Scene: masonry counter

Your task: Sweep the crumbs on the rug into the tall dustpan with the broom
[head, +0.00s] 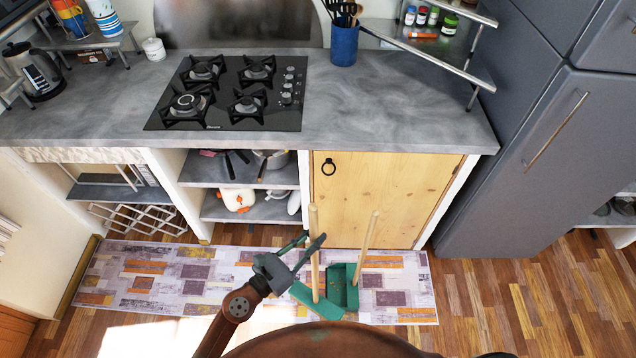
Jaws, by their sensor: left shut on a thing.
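The broom has a pale wooden handle (314,220) and a green head (304,297) low over the rug; I cannot tell whether it touches. My left gripper (314,243) is shut on the broom's handle, which stands nearly upright. The tall dustpan (337,286) is green, with a pale wooden handle (367,240) that leans right. It stands on the rug just right of the broom head. The patterned rug (205,270) lies along the foot of the counter. Crumbs cannot be made out against its pattern. My right gripper is out of the picture.
The counter (400,110) with a gas hob (232,92) runs behind the rug. A wooden cupboard door (380,195) stands shut behind the dustpan. Open shelves (250,180) hold pans. A grey fridge (530,150) stands at the right. The wooden floor (560,290) there is clear.

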